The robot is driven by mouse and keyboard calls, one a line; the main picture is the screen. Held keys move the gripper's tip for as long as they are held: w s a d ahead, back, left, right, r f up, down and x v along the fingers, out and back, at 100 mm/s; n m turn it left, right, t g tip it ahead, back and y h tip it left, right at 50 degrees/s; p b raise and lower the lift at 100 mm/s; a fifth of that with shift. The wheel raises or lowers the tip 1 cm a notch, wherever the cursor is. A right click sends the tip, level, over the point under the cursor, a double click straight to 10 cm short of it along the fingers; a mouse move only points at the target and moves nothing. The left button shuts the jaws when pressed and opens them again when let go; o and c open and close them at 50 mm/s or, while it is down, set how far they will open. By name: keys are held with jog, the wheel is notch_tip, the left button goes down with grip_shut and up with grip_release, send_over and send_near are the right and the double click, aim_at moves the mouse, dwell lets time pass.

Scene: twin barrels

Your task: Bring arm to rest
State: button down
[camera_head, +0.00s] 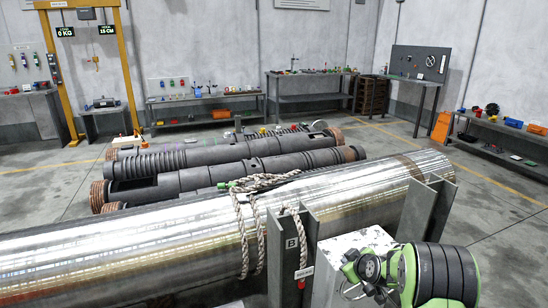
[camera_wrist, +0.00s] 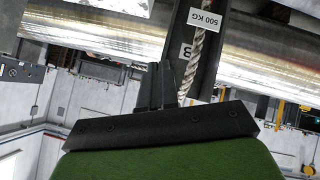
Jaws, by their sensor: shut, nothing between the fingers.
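My arm (camera_head: 435,275), green and black, is folded at the lower right of the head view, beside a pale marbled block. In the wrist view my gripper (camera_wrist: 160,86) shows as dark fingers beyond a black plate. The fingers are shut and hold nothing. A rope (camera_wrist: 198,50) with a "500 KG" tag hangs behind them against a dark post (camera_wrist: 215,72). I cannot tell how far the fingers are from the rope. The wrist picture looks upside down.
A large shiny metal cylinder (camera_head: 150,240) lies across the front, with rope (camera_head: 243,225) looped over it. Upright steel posts (camera_head: 418,212) stand at its near side. Dark barrels (camera_head: 230,170) lie behind it. Workbenches (camera_head: 205,98) line the walls. Open floor (camera_head: 485,205) shows at right.

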jog(key=s+a+r+m+g, duration=0.1)
jog(key=s+a+r+m, duration=0.15)
jog(key=s+r, duration=0.6)
jog(key=s+a+r+m+g, duration=0.1)
jog(key=s+a+r, duration=0.3)
jog(key=s+r, duration=0.45)
jog(key=s+m+g+h, duration=0.2)
jog(key=s+m, duration=0.2)
jog(key=s, duration=1.9)
notch_tip(320, 180, up, 18)
jog(key=p, duration=1.7)
jog(key=shift+s+a+p, duration=0.15)
jog(key=shift+s+p, duration=0.25)
jog(key=shift+s, duration=0.05)
